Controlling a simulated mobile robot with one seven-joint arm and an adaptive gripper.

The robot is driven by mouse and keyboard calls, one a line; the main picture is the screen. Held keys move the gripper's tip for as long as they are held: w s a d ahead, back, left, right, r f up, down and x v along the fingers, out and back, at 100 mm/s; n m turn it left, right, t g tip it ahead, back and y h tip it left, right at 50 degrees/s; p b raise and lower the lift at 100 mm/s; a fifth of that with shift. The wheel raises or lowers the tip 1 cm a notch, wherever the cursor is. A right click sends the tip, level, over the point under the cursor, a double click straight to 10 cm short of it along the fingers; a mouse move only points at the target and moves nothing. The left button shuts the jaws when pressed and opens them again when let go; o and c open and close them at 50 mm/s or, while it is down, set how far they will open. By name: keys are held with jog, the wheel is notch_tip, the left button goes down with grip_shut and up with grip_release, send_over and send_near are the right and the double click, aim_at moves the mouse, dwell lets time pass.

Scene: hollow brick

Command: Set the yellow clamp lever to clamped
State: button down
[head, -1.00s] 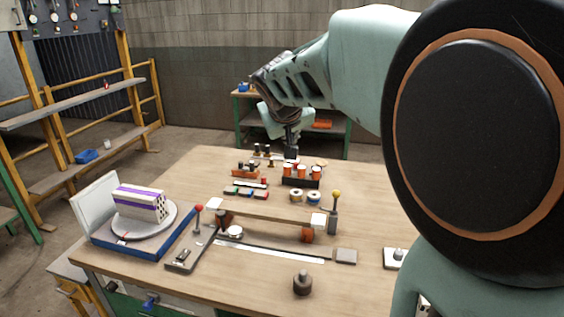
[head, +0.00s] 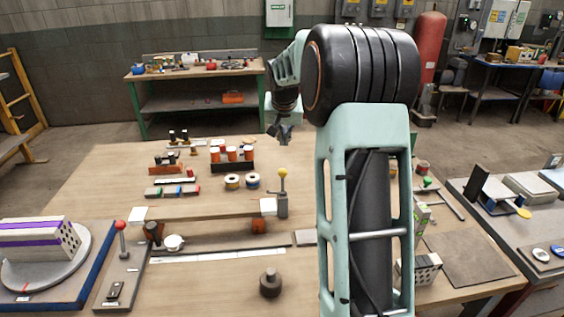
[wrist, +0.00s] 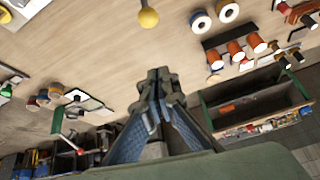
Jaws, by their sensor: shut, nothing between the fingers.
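The yellow clamp lever (head: 283,174) has a yellow ball knob on a short upright stem. It rises from a grey post (head: 282,205) at the right end of a raised wooden plank (head: 205,211). The yellow knob (wrist: 148,17) also shows at the top of the wrist view; its post is mostly cut off there. My gripper (head: 285,134) is beyond the lever in the head view, above the table's far part and apart from the knob. In the wrist view my gripper (wrist: 158,78) has its fingertips together, with nothing between them.
A red-knobbed lever (head: 120,226) stands at the plank's left end. Orange-capped spools in a black rack (head: 232,167) and two wire spools (head: 242,181) lie left of the yellow lever. A dark weight (head: 270,283) stands in front. A striped hollow brick (head: 40,240) sits at far left.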

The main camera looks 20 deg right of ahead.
dwell(0.3)
jog(key=p, duration=0.2)
send_over(282, 181)
jog(key=w+d, duration=0.1)
jog(key=w, duration=0.1)
notch_tip(282, 181, down, 9)
jog(key=shift+d+f, duration=0.15)
jog(key=shift+f+b, duration=0.2)
jog(key=shift+b, duration=1)
